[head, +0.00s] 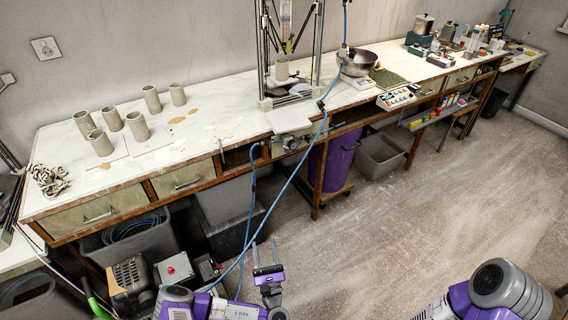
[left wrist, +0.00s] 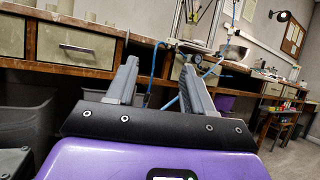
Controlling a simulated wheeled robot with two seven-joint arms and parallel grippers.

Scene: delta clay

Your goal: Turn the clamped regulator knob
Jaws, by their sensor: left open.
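The regulator (head: 291,142) is at the front edge of the bench, below the tall printer frame, with blue hoses near it. It is small in the head view, and I cannot make out its knob clearly. It also appears small in the left wrist view (left wrist: 197,59), beyond my fingers. My left gripper (head: 265,250) is open and empty, low in front of the bench and well short of the regulator. Its two grey fingers stand apart in the left wrist view (left wrist: 158,70). My right gripper is outside both views; only part of the right arm shows.
The long bench (head: 215,130) bears several clay cups (head: 138,126) and a metal bowl (head: 358,62). A blue hose (head: 290,180) hangs in front of the bench towards my left gripper. A purple bin (head: 335,160) stands below. The floor at right is clear.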

